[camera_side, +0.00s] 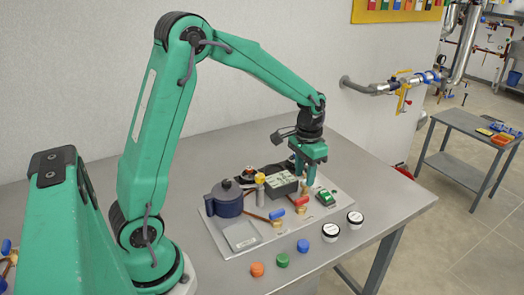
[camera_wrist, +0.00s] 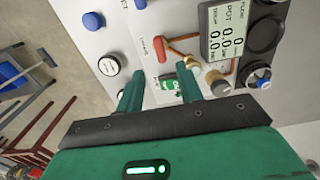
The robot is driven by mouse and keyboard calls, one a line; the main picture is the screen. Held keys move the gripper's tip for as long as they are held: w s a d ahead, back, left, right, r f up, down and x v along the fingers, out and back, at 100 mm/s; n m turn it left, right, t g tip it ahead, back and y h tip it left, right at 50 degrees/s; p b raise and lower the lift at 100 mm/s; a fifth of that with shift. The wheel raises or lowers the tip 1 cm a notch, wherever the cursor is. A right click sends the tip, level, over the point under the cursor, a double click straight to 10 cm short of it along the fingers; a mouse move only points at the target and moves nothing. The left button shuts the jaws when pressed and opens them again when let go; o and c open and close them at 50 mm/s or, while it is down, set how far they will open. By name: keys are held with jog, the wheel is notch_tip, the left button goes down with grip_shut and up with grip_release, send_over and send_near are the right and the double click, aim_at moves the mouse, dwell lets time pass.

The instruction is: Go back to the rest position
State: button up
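My gripper (camera_side: 307,174) is above the right part of the light grey plate (camera_side: 228,244) on the table, fingers pointing down. In the wrist view its two fingers (camera_wrist: 160,74) stand apart with a clear gap, and I see nothing held. A green part (camera_wrist: 169,84) shows between and beyond the fingers; it seems to be the green block (camera_side: 325,198) on the plate, just right of my gripper in the side view. A red-handled valve (camera_wrist: 176,42) lies ahead of the fingers. The rest position itself is not marked in either view.
The plate carries a dark blue pot (camera_side: 227,199), a display box (camera_side: 281,183) and a blue-handled valve (camera_side: 277,214). The table's right end is clear.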

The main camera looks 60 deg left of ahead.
jog(key=s+d+r+t, duration=0.2)
jog(key=s+r, duration=0.4)
jog(key=s, duration=0.4)
jog(key=s+d+r+t, duration=0.3)
jog(key=s+r, duration=0.3)
jog(key=s, duration=0.4)
jog(key=shift+s+r+t, duration=0.3)
jog(key=shift+d, duration=0.1)
dwell(0.8)
